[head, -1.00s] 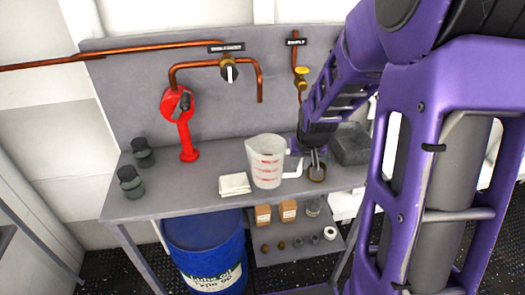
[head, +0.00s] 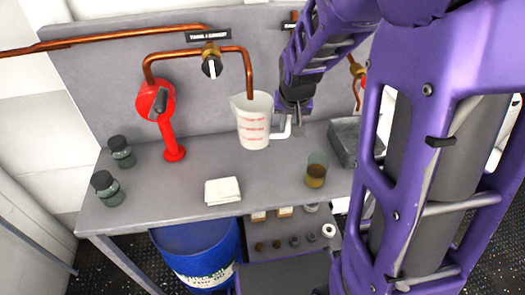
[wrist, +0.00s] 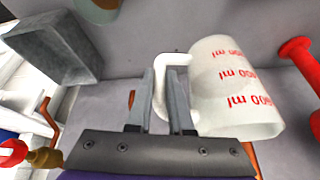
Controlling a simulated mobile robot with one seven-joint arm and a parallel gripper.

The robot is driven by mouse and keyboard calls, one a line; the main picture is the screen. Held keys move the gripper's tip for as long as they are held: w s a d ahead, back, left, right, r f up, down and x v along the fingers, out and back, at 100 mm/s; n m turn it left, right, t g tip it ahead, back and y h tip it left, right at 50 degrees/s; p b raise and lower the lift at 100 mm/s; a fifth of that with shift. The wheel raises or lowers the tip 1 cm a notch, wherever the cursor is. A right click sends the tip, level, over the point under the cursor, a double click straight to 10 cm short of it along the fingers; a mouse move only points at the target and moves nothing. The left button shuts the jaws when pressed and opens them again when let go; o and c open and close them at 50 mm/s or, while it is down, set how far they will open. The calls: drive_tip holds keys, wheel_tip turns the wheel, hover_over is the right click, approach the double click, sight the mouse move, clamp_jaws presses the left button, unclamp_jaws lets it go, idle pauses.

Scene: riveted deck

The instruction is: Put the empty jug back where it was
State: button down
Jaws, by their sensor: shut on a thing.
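The white translucent jug (head: 254,122) with red markings is upright at the back of the bench, its rim close to the end of the bent copper spout. I see no liquid in it. My gripper (head: 290,116) is on its right side, shut on the jug's white handle. In the wrist view my gripper (wrist: 160,88) has its fingers around the handle, and the jug (wrist: 235,85) hangs to the right. I cannot tell whether the jug's base touches the bench.
A glass with brown liquid (head: 316,172) stands right of the jug, near a grey bin (head: 345,147). A folded white cloth (head: 222,191) lies in front. The copper spout (head: 249,75) overhangs. Bench (head: 190,180) between is clear.

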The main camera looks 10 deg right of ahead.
wheel_tip(320, 180, down, 9)
drive_tip(key=shift+f+b, duration=0.2)
drive_tip(key=shift+b, duration=0.3)
drive_tip(key=shift+f, duration=0.25)
drive_tip(key=c, duration=0.8)
unclamp_jaws()
drive_tip(key=shift+s+r, duration=0.1)
drive_tip(key=shift+r, duration=0.1)
drive_tip(key=shift+r, duration=0.2)
drive_tip(key=p+v, duration=0.1)
drive_tip(key=v, duration=1)
drive_tip(key=shift+s+r+p, duration=0.2)
drive_tip(key=shift+r+p, duration=0.1)
drive_tip(key=shift+p, duration=0.05)
